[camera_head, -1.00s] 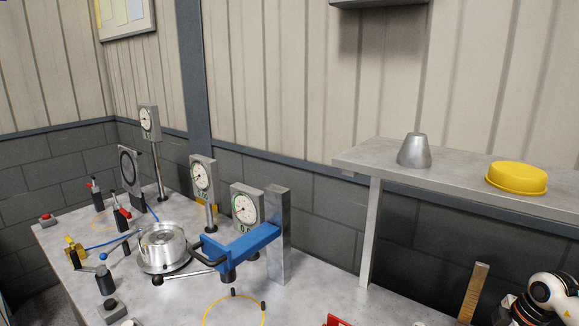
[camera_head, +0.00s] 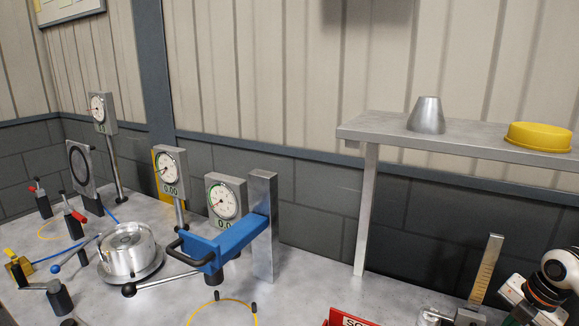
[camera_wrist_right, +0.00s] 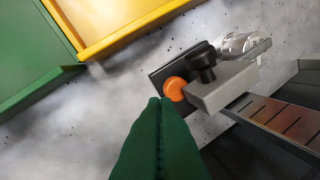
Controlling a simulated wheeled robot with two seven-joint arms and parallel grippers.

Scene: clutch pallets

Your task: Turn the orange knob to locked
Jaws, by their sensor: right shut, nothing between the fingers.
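The orange knob (camera_wrist_right: 175,88) is a small round knob in the right wrist view, on a dark plate (camera_wrist_right: 165,76) beside a grey block (camera_wrist_right: 215,88) with a black knob (camera_wrist_right: 203,60) on top. My right gripper (camera_wrist_right: 160,101) has dark green fingers, pressed together and empty. Its tips are just below and left of the orange knob in the picture; I cannot tell whether they touch it. In the head view the orange knob cannot be made out. Part of my right arm shows there at the lower right. My left gripper is in neither view.
A graduated scale (camera_wrist_right: 280,120) stands beside the grey block, also in the head view (camera_head: 487,268). Yellow (camera_wrist_right: 120,22) and green (camera_wrist_right: 35,45) trays lie at upper left in the wrist view. A shelf (camera_head: 460,143) holds a grey cone and yellow dish. A blue arm fixture (camera_head: 235,237) stands left.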

